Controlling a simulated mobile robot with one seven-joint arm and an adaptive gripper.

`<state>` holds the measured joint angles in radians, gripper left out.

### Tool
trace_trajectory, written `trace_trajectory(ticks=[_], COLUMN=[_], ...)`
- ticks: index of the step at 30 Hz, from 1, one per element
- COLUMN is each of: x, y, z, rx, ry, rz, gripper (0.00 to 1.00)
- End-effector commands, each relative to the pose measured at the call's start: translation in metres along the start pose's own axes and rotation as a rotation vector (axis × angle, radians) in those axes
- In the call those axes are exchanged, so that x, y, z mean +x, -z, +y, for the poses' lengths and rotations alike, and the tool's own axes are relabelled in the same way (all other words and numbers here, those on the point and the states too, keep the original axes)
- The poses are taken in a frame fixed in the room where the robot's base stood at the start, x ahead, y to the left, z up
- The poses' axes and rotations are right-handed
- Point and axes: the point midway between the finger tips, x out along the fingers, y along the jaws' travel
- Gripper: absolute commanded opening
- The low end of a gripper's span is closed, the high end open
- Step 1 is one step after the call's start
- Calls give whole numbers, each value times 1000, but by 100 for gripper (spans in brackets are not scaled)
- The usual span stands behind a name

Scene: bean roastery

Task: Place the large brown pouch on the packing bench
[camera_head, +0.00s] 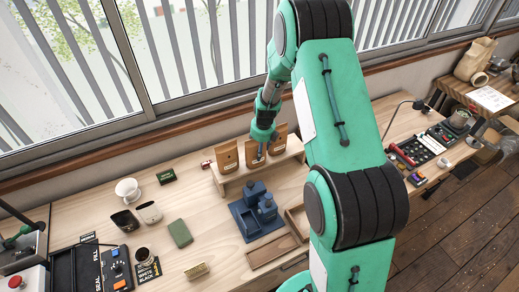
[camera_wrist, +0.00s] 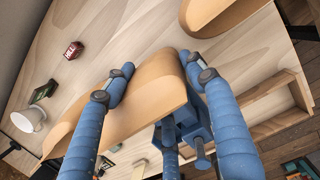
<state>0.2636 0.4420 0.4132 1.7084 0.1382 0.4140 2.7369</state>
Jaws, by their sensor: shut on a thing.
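Three brown pouches stand on a low wooden riser (camera_head: 233,181) at the back of the bench (camera_head: 150,224): a left pouch (camera_head: 227,157), a middle pouch (camera_head: 249,156) and a right pouch (camera_head: 279,139). They look close in size, so I cannot tell which is the large one. My gripper (camera_head: 263,134) reaches down to the middle pouch from above. In the wrist view its blue fingers (camera_wrist: 160,82) are shut on a tan pouch (camera_wrist: 150,97), seen from above, with another pouch (camera_wrist: 214,14) beside it at the top right. The held pouch's lower part is hidden.
My arm covers much of the right bench.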

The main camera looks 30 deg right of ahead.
Motion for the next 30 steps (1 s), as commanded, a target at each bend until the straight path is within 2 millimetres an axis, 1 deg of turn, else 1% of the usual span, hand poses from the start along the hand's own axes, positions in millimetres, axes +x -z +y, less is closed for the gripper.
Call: trace_trajectory(ticks=[11, 12, 15, 25, 30], x=[2, 3, 2, 1, -4], y=[0, 0, 0, 0, 0], z=[0, 0, 0, 0, 0], rx=[-1, -1, -1, -1, -1], ry=[1, 0, 0, 0, 1], rz=[-2, -1, -1, -1, -1], gripper=[20, 57, 74, 74, 74])
